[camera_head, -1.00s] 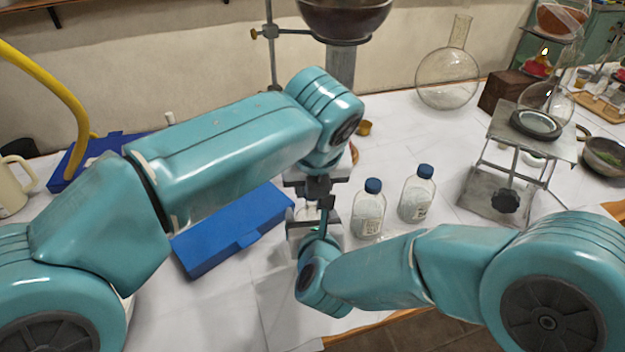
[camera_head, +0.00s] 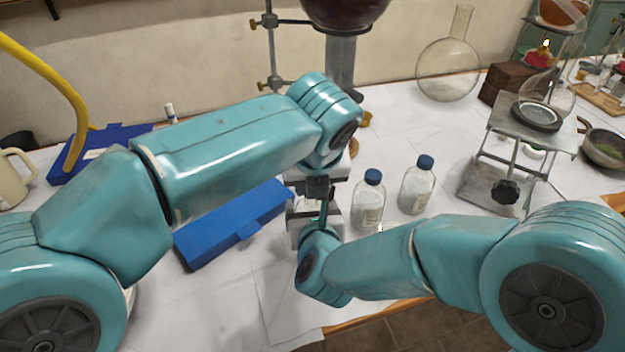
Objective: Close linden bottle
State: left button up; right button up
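Two clear bottles with blue caps stand upright on the white-covered table: one nearer the grippers (camera_head: 368,205) and one farther right (camera_head: 417,190). What looks like another glass container (camera_head: 303,208) stands partly hidden behind my grippers, its top covered. I cannot read the labels, so I cannot tell which is the linden bottle. My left gripper (camera_head: 319,190) points down over this hidden container. My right gripper (camera_head: 320,222) is right below it, close in front of the container. The arms hide the fingertips, so I cannot see what either holds. No loose cap is visible.
A blue case (camera_head: 225,230) lies left of the grippers, and another (camera_head: 70,165) farther left. A metal lab jack (camera_head: 500,180) with glassware stands on the right. A round flask (camera_head: 447,72) and a stand (camera_head: 341,65) are behind. The table's front edge is close.

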pick_arm(q)
jog(key=shift+f, duration=0.6)
pick_arm(e)
jog(key=shift+r, duration=0.1)
